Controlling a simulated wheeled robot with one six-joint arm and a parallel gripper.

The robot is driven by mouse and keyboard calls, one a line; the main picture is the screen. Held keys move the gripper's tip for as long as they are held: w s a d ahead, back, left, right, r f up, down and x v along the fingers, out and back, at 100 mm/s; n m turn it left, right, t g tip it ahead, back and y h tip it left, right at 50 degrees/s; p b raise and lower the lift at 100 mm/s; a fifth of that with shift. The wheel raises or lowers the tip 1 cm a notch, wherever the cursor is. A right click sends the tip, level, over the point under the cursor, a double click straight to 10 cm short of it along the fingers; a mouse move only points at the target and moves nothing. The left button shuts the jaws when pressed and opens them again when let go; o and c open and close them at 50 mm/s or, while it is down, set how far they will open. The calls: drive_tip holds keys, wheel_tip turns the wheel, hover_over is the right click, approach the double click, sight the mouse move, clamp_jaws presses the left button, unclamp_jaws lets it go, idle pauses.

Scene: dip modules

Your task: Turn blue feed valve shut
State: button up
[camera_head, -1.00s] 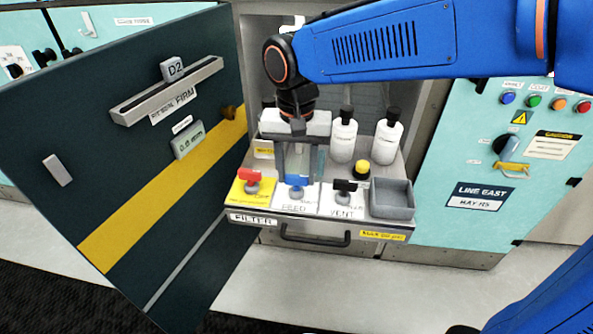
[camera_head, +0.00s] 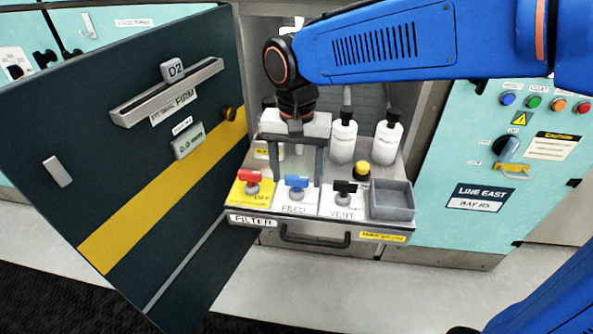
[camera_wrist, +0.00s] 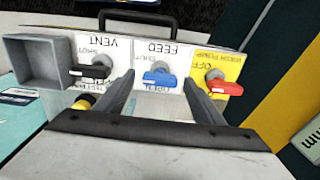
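The blue feed valve (camera_head: 297,182) sits in the middle of three valves on the pulled-out shelf, on a white plate marked FEED. Its handle lies roughly crosswise in the wrist view (camera_wrist: 160,79), where small upside-down lettering shows beside it. My gripper (camera_head: 300,178) is open above this plate. In the wrist view, my gripper's fingers (camera_wrist: 160,76) stand on both sides of the blue handle with visible gaps. I see nothing held between them. I cannot tell exactly how far the fingertips are above the plate.
The red-handled valve (camera_head: 250,177) and black-handled vent valve (camera_head: 345,187) flank it closely. A grey tray (camera_head: 393,212) lies at the right. White bottles (camera_head: 343,142) and a yellow button (camera_head: 362,170) stand behind. The open dark door (camera_head: 60,170) borders the left.

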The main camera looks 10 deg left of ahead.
sight(297, 177)
drive_tip(key=shift+r, duration=0.1)
wheel_tip(297, 177, up, 17)
idle(0.6)
drive_tip(key=shift+r, duration=0.1)
drive_tip(key=s+d+f+t+y, duration=0.1)
drive_tip(key=d+f, duration=0.2)
drive_tip(key=d, duration=0.8)
drive_tip(key=s+d+f+t, duration=0.1)
drive_tip(key=d+f, duration=0.3)
drive_tip(key=d, duration=0.6)
drive_tip(key=s+d+f+t, duration=0.1)
drive_tip(key=s+d+f, duration=0.3)
drive_tip(key=d+f, duration=0.2)
drive_tip(key=s+d+f+t+h, duration=0.1)
drive_tip(key=s+d+f, duration=0.4)
drive_tip(key=d, duration=0.3)
drive_tip(key=shift+d+f+n+t, duration=0.15)
drive_tip(key=shift+f+n+t, duration=0.15)
drive_tip(key=shift+f+t, duration=0.15)
